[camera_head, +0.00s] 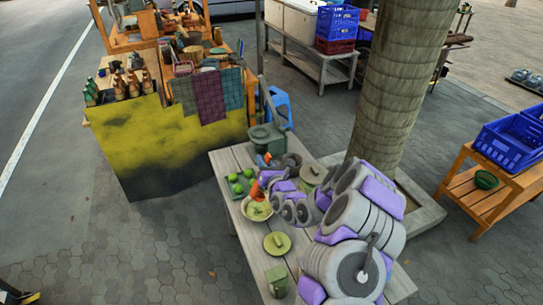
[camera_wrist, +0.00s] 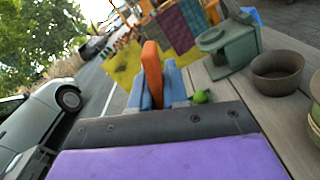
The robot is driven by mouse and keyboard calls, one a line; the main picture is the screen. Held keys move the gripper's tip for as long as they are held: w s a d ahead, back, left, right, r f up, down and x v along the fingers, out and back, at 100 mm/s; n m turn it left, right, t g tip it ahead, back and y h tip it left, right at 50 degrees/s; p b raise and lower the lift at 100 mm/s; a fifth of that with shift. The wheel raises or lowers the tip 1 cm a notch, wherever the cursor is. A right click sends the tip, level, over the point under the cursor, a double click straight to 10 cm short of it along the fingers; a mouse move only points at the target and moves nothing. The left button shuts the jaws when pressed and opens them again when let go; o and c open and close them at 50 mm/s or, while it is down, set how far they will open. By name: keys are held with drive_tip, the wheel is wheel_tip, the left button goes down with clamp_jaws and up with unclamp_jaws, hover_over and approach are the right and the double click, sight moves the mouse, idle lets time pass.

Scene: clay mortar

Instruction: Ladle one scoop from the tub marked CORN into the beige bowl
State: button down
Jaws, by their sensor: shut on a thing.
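My gripper (camera_wrist: 158,88) has blue fingers shut on an orange handle (camera_wrist: 152,68), which stands up between them in the wrist view. The handle looks like the ladle's; its scoop end is hidden. In the head view an orange piece (camera_head: 256,189) shows at the gripper, just above a beige bowl (camera_head: 248,214). Something green lies in that bowl.
A grey-green device (camera_wrist: 228,45) stands at the wooden table's far end. Green limes (camera_head: 236,182) lie beside the bowl. A yellow-green lidded dish (camera_head: 277,243) and a green cup (camera_head: 278,281) stand nearer. A tree trunk (camera_head: 395,80) rises right of the table.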

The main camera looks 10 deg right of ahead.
drive_tip(key=s+a+n+p, duration=0.1)
drive_tip(key=a+n+p, duration=0.5)
drive_tip(key=a+p, duration=0.2)
drive_tip(key=shift+s+a+p, duration=0.3)
drive_tip(key=shift+a+p, duration=0.05)
drive_tip(key=shift+p, duration=0.15)
drive_tip(key=shift+d, duration=0.15)
idle(0.6)
